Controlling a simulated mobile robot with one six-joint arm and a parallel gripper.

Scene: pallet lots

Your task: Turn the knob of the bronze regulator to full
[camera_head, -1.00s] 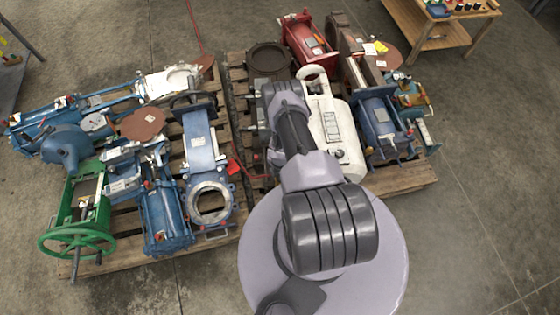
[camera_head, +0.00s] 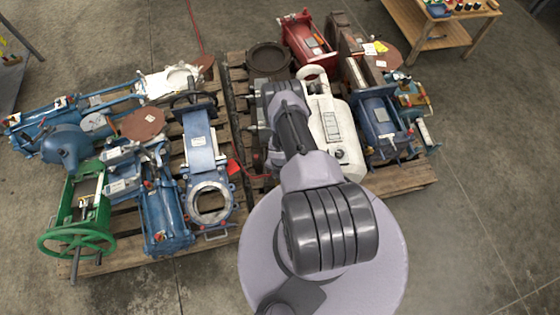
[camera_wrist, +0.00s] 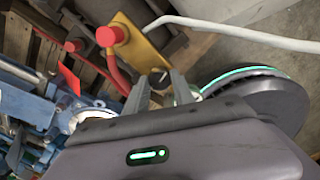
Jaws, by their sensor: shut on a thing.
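In the wrist view, the bronze regulator (camera_wrist: 143,48) is a golden-yellow body with a red button (camera_wrist: 107,36) at its upper left end. Its small dark knob (camera_wrist: 158,76) has a pale mark on its face and sits at the near end of the body. My gripper (camera_wrist: 159,80) has one grey finger on each side of the knob and is shut on it. The exact knob angle is hard to read at this size. In the head view, my arm hides the regulator and the gripper.
A wooden pallet (camera_head: 408,181) under my arm bears a white machine (camera_head: 330,125) and blue and red machines. Another pallet to the left holds blue valves and a green handwheel (camera_head: 77,240). Red and white hoses run close to the gripper.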

